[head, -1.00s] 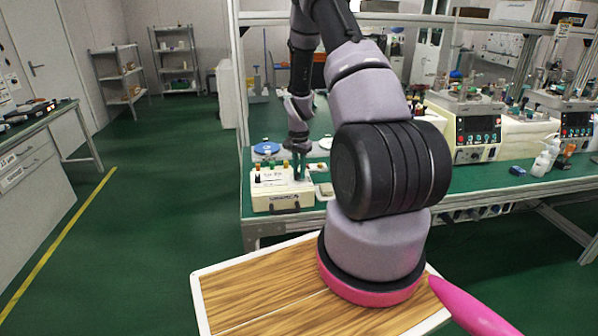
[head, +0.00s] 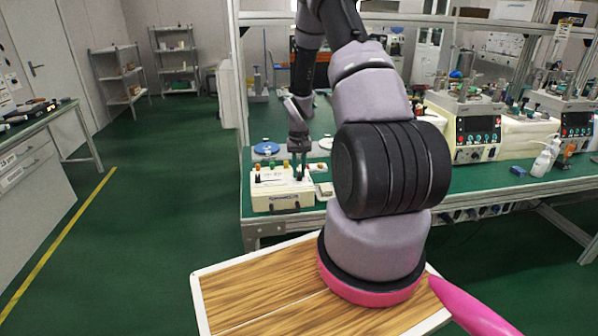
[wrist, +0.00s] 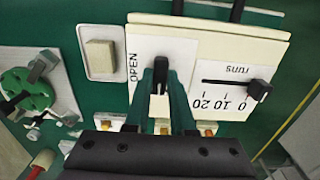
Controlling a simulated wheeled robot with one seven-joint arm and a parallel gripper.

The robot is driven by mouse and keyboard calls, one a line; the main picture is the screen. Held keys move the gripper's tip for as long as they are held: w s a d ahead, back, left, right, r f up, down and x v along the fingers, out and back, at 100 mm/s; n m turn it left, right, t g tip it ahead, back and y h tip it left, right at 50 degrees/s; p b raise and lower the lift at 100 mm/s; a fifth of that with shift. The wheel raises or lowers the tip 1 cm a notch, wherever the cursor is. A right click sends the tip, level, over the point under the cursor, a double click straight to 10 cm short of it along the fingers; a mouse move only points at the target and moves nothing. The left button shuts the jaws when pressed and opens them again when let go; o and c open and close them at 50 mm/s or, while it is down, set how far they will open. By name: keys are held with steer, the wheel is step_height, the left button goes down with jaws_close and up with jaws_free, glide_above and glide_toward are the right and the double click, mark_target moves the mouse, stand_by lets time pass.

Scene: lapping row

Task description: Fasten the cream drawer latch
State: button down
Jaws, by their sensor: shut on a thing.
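A cream box (head: 283,200) stands near the front edge of the green bench, with a dark handle on its front. In the wrist view, its white top panel (wrist: 178,48) reads OPEN at the left. A small latch lever with a black upper part (wrist: 160,74) stands upright beside that word. My gripper (wrist: 162,100) is over the panel, its dark green fingers closed on either side of the lever. In the head view, my gripper (head: 300,172) reaches down onto the box top. The fingers hide part of the lever.
A black slider (wrist: 258,89) on a scale marked runs is right of my gripper. A raised cream block (wrist: 101,56) is to the left. A blue disc (head: 266,148) lies behind the box. Cream machines (head: 477,135) stand farther right on the bench.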

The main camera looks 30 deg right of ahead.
mark_target(299, 173)
steer(key=shift+w, duration=0.1)
stand_by(0.3)
steer(key=c, duration=0.8)
jaws_free()
steer(key=shift+o, duration=0.2)
steer(key=shift+r, duration=0.1)
step_height(299, 173, up, 11)
steer(key=shift+f, duration=0.2)
